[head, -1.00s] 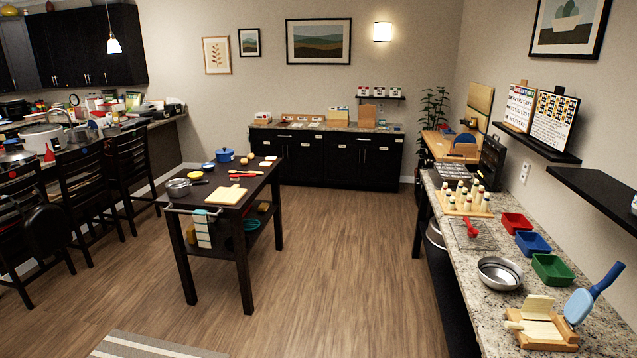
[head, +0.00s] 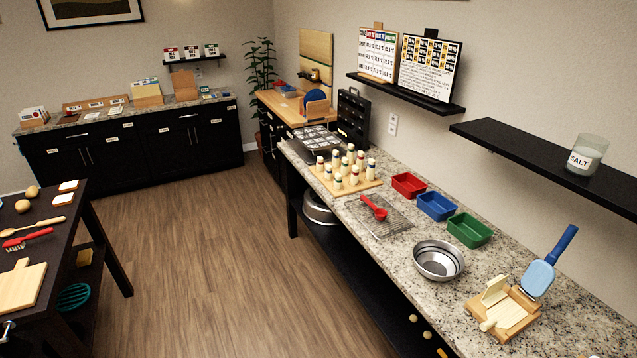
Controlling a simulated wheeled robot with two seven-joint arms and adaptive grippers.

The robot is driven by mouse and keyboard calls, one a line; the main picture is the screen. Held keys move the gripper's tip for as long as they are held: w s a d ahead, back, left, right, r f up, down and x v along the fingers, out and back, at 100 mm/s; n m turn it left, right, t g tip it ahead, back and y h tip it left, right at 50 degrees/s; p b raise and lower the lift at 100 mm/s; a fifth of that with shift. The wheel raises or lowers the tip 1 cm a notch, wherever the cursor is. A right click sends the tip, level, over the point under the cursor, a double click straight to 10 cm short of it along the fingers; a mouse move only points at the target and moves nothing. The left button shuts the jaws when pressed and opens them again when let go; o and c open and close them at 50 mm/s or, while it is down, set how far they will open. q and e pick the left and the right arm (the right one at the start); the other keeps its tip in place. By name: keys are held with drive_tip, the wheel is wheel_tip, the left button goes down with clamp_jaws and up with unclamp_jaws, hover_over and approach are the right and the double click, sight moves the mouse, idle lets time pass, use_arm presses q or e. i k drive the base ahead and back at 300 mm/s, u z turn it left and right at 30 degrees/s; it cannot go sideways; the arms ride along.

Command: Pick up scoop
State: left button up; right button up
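A red scoop (head: 376,210) lies on a grey wire rack or mat on the speckled granite counter (head: 408,268) at the right. Its bowl end points toward the front right and its handle toward the back left. A red brush (head: 27,238) lies on the dark cart at the left. Neither of my grippers is in the head view.
Beside the scoop are a wooden board with several bottles (head: 350,182), red, blue (head: 437,206) and green trays, and a steel bowl (head: 439,261). A wooden press (head: 502,311) stands at the counter's front. A black shelf (head: 550,160) juts from the wall. The floor (head: 225,270) is clear.

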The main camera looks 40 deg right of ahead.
sight(380, 214)
drive_tip(key=z, duration=0.3)
drive_tip(key=i, duration=1.45)
drive_tip(key=z, duration=1.6)
drive_tip(key=i, duration=0.9)
drive_tip(key=z, duration=1.05)
